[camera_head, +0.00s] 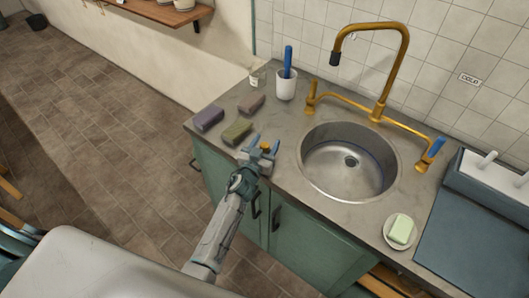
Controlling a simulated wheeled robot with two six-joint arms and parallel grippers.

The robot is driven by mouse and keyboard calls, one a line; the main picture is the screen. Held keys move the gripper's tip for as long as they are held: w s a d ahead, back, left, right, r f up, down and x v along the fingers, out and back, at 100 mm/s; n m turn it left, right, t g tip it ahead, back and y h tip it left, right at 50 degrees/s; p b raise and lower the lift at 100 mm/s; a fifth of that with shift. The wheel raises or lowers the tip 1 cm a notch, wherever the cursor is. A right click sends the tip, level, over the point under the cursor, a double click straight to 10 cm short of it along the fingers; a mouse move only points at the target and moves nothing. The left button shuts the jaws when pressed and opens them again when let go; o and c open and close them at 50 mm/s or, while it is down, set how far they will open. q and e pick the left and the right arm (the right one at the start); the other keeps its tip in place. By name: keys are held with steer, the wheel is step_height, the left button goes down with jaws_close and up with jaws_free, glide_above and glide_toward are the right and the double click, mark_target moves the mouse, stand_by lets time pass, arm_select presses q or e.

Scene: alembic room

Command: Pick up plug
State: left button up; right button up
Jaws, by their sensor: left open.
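My left gripper (265,147) is over the front edge of the grey counter (300,202), left of the sink. Its fingers are open. A small gold-coloured piece (266,147) shows between the fingertips. It may be the plug, but it is too small to be sure, and I cannot tell whether the fingers touch it. The round steel sink (325,177) has a dark drain (350,161) at its bottom. My right gripper is not in view.
Purple (208,118), brown (251,103) and green (237,132) sponges lie left of the gripper. Behind stand a white cup (286,88) with a blue-handled brush and a small jar (257,79). A brass tap (378,70) rises behind the sink. A soap dish (399,242) is at right.

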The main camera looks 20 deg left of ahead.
arm_select(q)
steer(key=shift+w, duration=0.6)
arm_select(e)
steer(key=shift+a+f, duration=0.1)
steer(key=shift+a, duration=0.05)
arm_select(q)
steer(key=shift+s+d, duration=0.1)
steer(key=c, duration=1.1)
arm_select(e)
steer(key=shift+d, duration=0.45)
arm_select(q)
steer(key=shift+r, duration=0.15)
